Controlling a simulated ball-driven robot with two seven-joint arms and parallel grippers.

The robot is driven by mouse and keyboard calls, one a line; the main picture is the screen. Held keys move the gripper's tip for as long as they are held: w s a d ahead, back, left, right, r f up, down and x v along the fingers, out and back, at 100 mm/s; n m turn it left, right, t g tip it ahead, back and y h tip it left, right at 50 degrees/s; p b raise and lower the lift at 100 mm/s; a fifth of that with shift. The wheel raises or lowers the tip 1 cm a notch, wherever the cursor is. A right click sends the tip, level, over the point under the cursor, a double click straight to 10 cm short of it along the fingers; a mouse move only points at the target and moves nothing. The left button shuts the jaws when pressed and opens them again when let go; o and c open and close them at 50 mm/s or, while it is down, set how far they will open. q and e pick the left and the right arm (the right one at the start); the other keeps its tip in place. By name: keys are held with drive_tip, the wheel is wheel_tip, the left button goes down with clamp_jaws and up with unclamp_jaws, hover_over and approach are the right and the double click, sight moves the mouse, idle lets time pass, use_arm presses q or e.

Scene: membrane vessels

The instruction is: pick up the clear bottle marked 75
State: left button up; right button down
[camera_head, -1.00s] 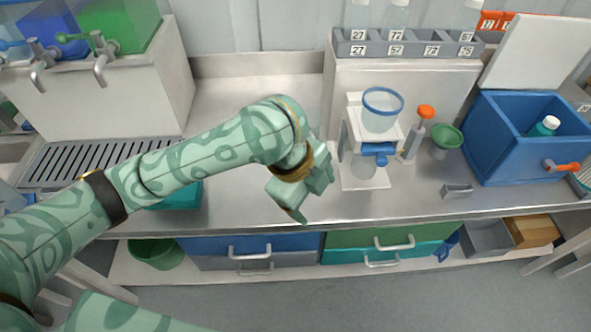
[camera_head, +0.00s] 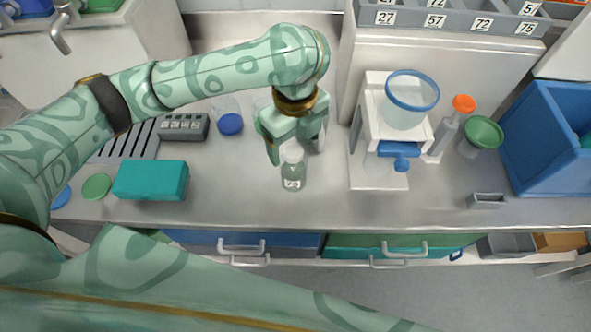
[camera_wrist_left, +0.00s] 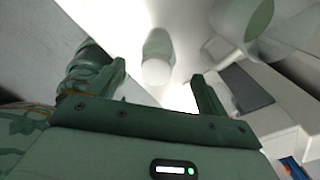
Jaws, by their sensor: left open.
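A small clear bottle (camera_head: 292,178) with a pale cap stands upright on the steel counter, left of the white dispenser. Its label is too small to read surely. My left gripper (camera_head: 297,151) is open just above it, fingers pointing down on either side of the cap. In the left wrist view, a blurred pale bottle shape (camera_wrist_left: 157,50) shows beyond the open fingers of the left gripper (camera_wrist_left: 158,74), roughly midway between them. I cannot tell whether a finger touches it. My right gripper is not in view.
The white dispenser (camera_head: 372,115) with a blue-rimmed bowl (camera_head: 409,108) stands close on the right. A teal box (camera_head: 150,181) lies to the left. A grey rack (camera_head: 455,17) with numbered slots, including 75, is at the back. A blue bin (camera_head: 540,135) is far right. The front counter is mostly clear.

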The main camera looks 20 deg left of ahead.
sight(294, 169)
use_arm(q)
drive_tip(key=shift+s+f, duration=0.2)
drive_tip(key=shift+f, duration=0.5)
wheel_tip(294, 169, down, 4)
drive_tip(key=b, duration=0.3)
drive_tip(key=shift+f, duration=0.15)
drive_tip(key=shift+a+f+b, duration=0.1)
drive_tip(key=shift+f+b, duration=0.3)
drive_tip(key=shift+b, duration=0.05)
drive_tip(key=shift+r, duration=0.1)
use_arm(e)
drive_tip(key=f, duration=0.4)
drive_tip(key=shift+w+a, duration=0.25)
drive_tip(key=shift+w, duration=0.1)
use_arm(q)
drive_tip(key=c, duration=1.2)
